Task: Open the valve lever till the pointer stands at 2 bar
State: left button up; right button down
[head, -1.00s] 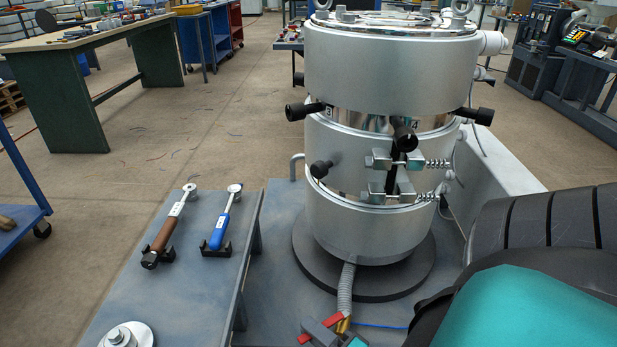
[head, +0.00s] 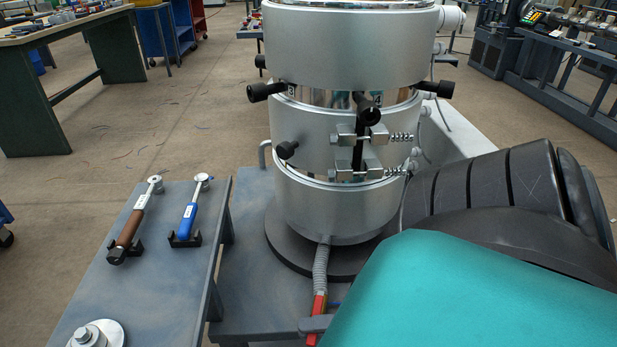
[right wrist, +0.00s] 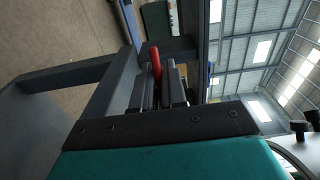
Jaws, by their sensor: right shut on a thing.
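The red valve lever (head: 318,306) shows at the bottom of the head view, just under the grey ribbed hose (head: 321,268). It points nearly up and down in the picture. My right gripper (head: 314,324) crosses it there, mostly hidden by my teal forearm. In the right wrist view the red lever (right wrist: 156,60) sticks out between the fingers of my right gripper (right wrist: 163,84), which is shut on it. The valve body is hidden. No gauge face or pointer can be made out. My left gripper is not in view.
A silver extruder column (head: 345,205) with black knobs and spring clamps stands behind the lever on a grey bench (head: 250,300). A side table (head: 150,290) at left holds a brown-handled tool (head: 130,228) and a blue-handled tool (head: 188,222). My right arm fills the lower right.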

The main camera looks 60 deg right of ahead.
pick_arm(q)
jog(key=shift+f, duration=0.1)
pick_arm(e)
jog(key=shift+s+y, duration=0.15)
jog(key=shift+y, duration=0.15)
jog(key=c, duration=1.3)
grip_release()
jog(key=shift+o, duration=0.2)
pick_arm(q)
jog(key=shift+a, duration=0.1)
pick_arm(e)
jog(key=v, duration=1.2)
jog(key=shift+s+d+r, duration=0.2)
jog(key=shift+s+d, duration=0.1)
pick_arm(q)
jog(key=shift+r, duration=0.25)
